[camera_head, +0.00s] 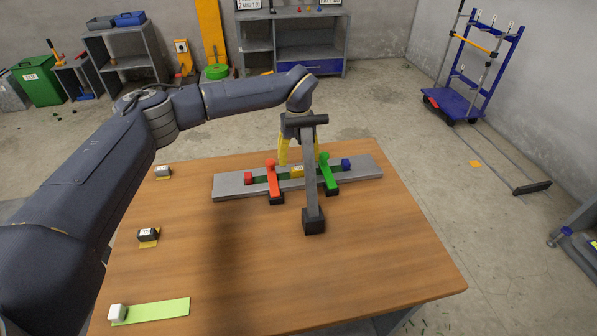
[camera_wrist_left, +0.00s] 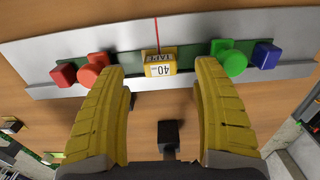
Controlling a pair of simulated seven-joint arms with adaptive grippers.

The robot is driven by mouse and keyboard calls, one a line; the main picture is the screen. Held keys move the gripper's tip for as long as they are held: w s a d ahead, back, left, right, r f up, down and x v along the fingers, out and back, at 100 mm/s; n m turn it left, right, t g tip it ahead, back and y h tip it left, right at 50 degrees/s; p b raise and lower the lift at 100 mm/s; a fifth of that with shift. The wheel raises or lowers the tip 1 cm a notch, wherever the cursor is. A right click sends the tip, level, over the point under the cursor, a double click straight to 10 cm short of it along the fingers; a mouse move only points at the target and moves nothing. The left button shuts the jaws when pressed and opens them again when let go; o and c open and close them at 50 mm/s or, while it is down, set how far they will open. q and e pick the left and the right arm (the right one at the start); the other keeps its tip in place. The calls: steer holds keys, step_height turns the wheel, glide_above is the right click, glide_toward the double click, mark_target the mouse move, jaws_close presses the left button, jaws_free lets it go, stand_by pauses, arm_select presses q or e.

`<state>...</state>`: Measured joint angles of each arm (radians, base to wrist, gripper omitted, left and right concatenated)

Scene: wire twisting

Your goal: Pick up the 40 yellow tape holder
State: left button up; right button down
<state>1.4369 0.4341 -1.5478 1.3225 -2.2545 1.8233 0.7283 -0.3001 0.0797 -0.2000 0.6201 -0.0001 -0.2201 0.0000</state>
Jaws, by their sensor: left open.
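The yellow 40 tape holder (camera_head: 297,171) sits at the middle of a grey board, between a red-handled clamp (camera_head: 271,178) and a green-handled clamp (camera_head: 327,173). In the left wrist view, the tape holder (camera_wrist_left: 160,63) shows its white "40" label, upside down. My left gripper (camera_head: 284,158) is open, its yellow fingers pointing down near the tape holder. In the wrist view its fingertips (camera_wrist_left: 155,66) are spread apart, with the tape holder in the gap between them. Nothing is held. In the head view a grey post partly hides the gripper. My right gripper is not in view.
The grey post (camera_head: 311,175) with a dark top bar and dark base stands in front of the grey board (camera_head: 228,183). A red block (camera_head: 248,178) and a blue block (camera_head: 346,164) flank the clamps. Small blocks line the table's left side. The table's front right is clear.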

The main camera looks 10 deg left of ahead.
mark_target(298, 167)
arm_select(q)
steer(key=shift+w+f, duration=0.1)
steer(key=shift+f, duration=2.4)
steer(key=shift+c, duration=0.5)
steer(key=c, duration=1.1)
steer(key=shift+o, duration=0.2)
steer(key=shift+r, duration=0.1)
